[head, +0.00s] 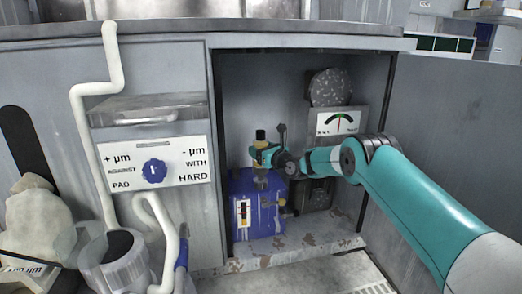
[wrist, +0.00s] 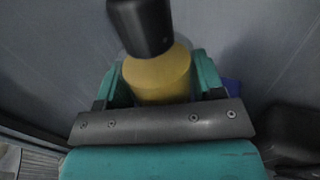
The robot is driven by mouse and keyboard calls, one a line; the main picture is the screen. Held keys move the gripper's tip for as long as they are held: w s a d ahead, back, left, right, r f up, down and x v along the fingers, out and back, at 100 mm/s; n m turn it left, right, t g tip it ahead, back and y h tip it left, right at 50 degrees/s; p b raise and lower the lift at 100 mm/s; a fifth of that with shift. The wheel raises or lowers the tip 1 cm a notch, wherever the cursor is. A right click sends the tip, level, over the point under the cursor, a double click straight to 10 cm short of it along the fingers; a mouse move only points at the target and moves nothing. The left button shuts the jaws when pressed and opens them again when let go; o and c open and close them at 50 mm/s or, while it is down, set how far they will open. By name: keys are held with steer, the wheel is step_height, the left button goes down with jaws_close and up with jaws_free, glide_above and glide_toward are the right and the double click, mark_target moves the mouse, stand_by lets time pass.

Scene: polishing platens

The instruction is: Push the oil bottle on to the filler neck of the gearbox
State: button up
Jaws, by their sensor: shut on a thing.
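The oil bottle (head: 260,135) is upright in the open cabinet, above the blue gearbox (head: 266,214). In the wrist view the bottle (wrist: 158,76) shows a yellow body with a black cylindrical part at one end. My gripper (head: 258,154) is shut around the yellow body, with a teal finger on each side. A short yellowish piece shows below my gripper, just over the gearbox top. The filler neck cannot be told apart there, and I cannot tell whether the bottle touches it.
The cabinet opening has a side wall at left and an open door (head: 450,150) at right. A gauge (head: 337,122) and a speckled disc (head: 330,88) are behind my wrist. A panel with a blue knob (head: 154,171) and a white pipe (head: 82,130) stand at left.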

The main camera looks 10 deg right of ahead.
steer(key=shift+f+b, duration=0.95)
steer(key=shift+f, duration=0.7)
stand_by(0.5)
steer(key=o, duration=1.2)
steer(key=shift+o, duration=0.6)
steer(key=shift+f, duration=0.15)
steer(key=shift+s+d+p, duration=0.3)
steer(key=shift+s+p, duration=0.15)
steer(key=shift+s, duration=0.1)
steer(key=p+v, duration=0.5)
steer(key=v, duration=1.1)
steer(key=shift+s, duration=0.1)
